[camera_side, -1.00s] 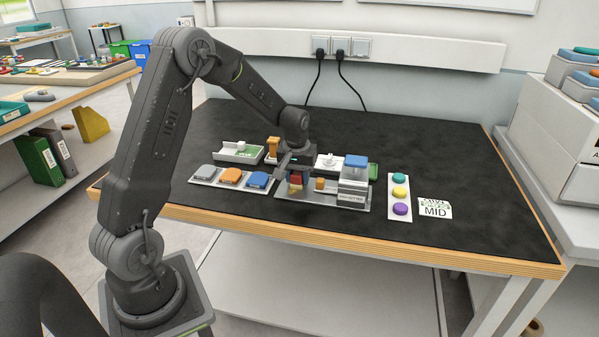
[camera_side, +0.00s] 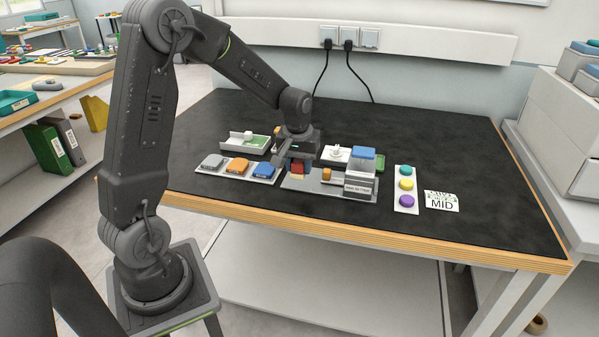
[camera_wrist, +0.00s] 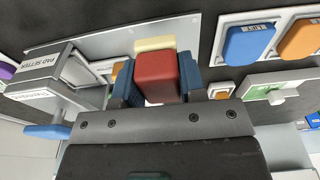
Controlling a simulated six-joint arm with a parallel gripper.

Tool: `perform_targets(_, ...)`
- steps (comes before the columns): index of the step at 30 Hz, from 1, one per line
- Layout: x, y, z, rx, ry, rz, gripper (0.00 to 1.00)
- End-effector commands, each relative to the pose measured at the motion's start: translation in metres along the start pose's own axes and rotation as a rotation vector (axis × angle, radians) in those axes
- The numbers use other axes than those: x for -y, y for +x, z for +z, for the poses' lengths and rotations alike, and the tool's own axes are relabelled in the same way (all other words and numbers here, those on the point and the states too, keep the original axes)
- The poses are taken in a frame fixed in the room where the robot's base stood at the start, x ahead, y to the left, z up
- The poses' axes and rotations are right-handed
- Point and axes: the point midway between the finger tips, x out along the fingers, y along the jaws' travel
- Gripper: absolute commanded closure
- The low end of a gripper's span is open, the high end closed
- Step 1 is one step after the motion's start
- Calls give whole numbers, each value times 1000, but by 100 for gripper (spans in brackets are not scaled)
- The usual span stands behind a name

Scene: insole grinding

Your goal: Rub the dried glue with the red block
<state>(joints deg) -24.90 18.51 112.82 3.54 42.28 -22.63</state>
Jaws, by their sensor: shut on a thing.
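The red block (camera_wrist: 157,76) is held between the two blue fingers of my gripper (camera_wrist: 157,70) in the wrist view. In the side view the red block (camera_side: 299,167) shows small under my gripper (camera_side: 297,160), over the grey plate (camera_side: 325,188). A cream-coloured piece (camera_wrist: 155,43) sticks out past the block in the wrist view, and a pale patch shows below it. I cannot tell whether block and cream piece touch. I cannot make out the dried glue itself.
The pad setter box (camera_side: 360,178) with a blue top and a small orange block (camera_side: 326,174) stand right of my gripper. Left is a tray of coloured pads (camera_side: 238,167). A button panel (camera_side: 405,190) and a MID card (camera_side: 441,204) lie further right. The mat's right side is clear.

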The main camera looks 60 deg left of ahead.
Motion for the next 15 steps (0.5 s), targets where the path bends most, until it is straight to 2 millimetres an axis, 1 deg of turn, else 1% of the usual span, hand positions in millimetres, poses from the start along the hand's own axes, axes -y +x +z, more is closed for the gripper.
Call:
perform_targets(1, 0, -5, -1, -3, 0, 1, 85)
perform_targets(9, 0, -30, -4, -3, 0, 1, 85)
perform_targets(15, 0, -39, -5, -2, 0, 1, 85)
